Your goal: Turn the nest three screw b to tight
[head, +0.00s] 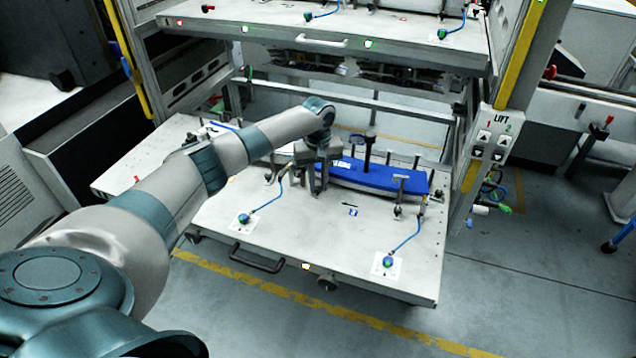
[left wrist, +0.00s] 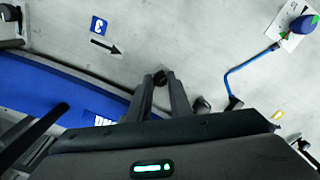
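My left gripper (head: 315,190) points down at the near edge of the blue part (head: 378,177) on the lower table. In the left wrist view its fingertips (left wrist: 161,82) stand close on either side of a small dark round screw head (left wrist: 160,77). I cannot tell whether they touch it or which screw it is. A blue label with a white mark (left wrist: 98,25) and a black arrow (left wrist: 105,45) lie on the table beyond the fingertips. Another dark knob (left wrist: 202,104) is just right of the fingers. My right gripper is not in view.
The pale table (head: 270,240) has a dark front handle (head: 257,258). Blue cables run to green-marked connectors (head: 244,219) and (head: 388,262). Dark clamp posts (head: 367,150) rise by the blue part. An upper shelf (head: 330,45) hangs above; the table's front is mostly clear.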

